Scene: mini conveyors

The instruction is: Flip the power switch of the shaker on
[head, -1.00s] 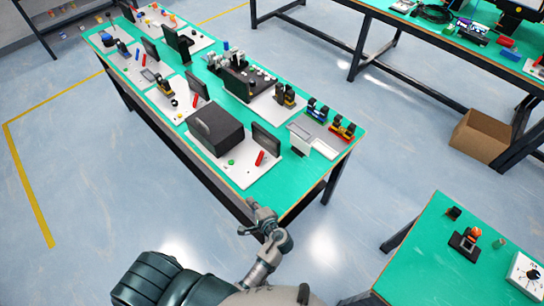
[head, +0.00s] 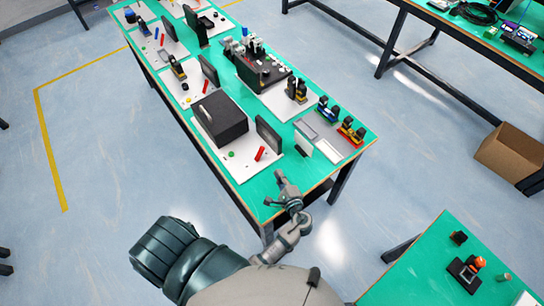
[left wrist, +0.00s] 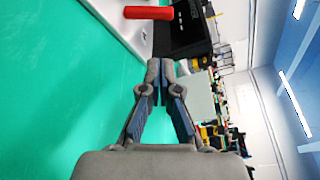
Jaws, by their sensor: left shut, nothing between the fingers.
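My left gripper (head: 282,180) is shut and empty, at the near end of the long green table. In the left wrist view its fingertips (left wrist: 160,70) are together, over the green top. Ahead of them are a red cylinder (left wrist: 148,13) and a dark upright panel (left wrist: 186,30). In the head view a black box (head: 218,118), the red cylinder (head: 260,154), a green button (head: 231,154) and the dark panel (head: 268,134) are on a white board (head: 240,168). I cannot tell which thing is the shaker, and no power switch is clear. My right gripper is not in view.
More boards with small machines line the long table (head: 262,190). A grey tray (head: 330,135) with small coloured devices is right of the black box. Another green table (head: 425,275) is at the lower right. A cardboard box (head: 508,152) is on the floor. Open floor (head: 110,150) is at left.

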